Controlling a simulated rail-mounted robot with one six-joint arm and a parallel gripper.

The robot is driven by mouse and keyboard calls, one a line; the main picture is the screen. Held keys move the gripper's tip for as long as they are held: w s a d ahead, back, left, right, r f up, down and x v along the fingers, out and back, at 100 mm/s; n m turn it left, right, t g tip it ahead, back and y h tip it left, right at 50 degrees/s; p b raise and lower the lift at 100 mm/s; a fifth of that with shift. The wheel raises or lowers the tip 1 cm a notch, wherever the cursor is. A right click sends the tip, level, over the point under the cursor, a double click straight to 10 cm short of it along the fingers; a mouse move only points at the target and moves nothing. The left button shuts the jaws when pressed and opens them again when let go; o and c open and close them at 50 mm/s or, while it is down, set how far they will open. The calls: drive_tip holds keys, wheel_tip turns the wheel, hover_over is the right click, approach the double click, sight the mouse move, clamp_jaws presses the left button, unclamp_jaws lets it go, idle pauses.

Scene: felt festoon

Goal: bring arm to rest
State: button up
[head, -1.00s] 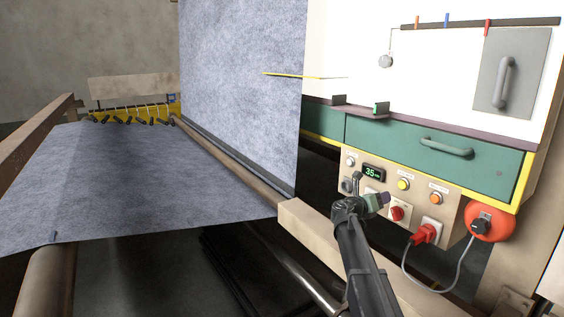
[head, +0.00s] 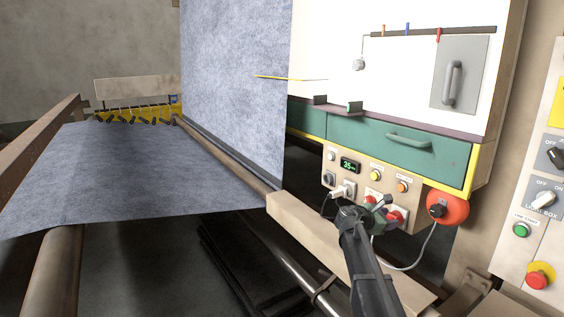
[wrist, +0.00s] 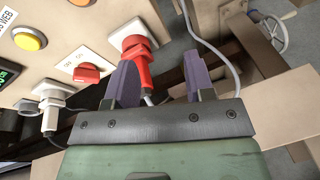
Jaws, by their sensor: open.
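My arm reaches up from the lower right of the head view, with my gripper (head: 382,207) in front of the control panel (head: 375,160). In the wrist view my gripper (wrist: 160,78) has its two purple fingers apart, and nothing is held between them. A red plug (wrist: 134,50) sits in its white socket just beyond the left finger, which partly covers it. A white plug (wrist: 50,105) with a cable is in the panel further left. My gripper hides part of the panel's lower right in the head view.
A wooden beam (head: 300,222) runs below the panel. Grey felt (head: 120,175) spreads at left and hangs upright at the centre. A red disc (head: 447,208) is right of the panel, with a grey cable hanging nearby. Another button panel (head: 535,235) stands far right.

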drive_tip(key=s+a+f+m+g+y+b, duration=0.2)
drive_tip(key=s+a+f+m+y+b, duration=0.35)
drive_tip(key=s, duration=0.65)
drive_tip(key=s+a+f+m+g+y+b, duration=0.2)
drive_tip(key=s+a+f+m+y, duration=0.2)
drive_tip(key=s+a+f+m, duration=0.55)
drive_tip(key=s+a+f+m+g+y+b, duration=0.25)
drive_tip(key=s+f+m+y+b, duration=0.2)
drive_tip(key=s+f, duration=0.85)
wheel_tip(320, 180, up, 28)
drive_tip(key=s+p, duration=0.2)
drive_tip(key=p, duration=2.3)
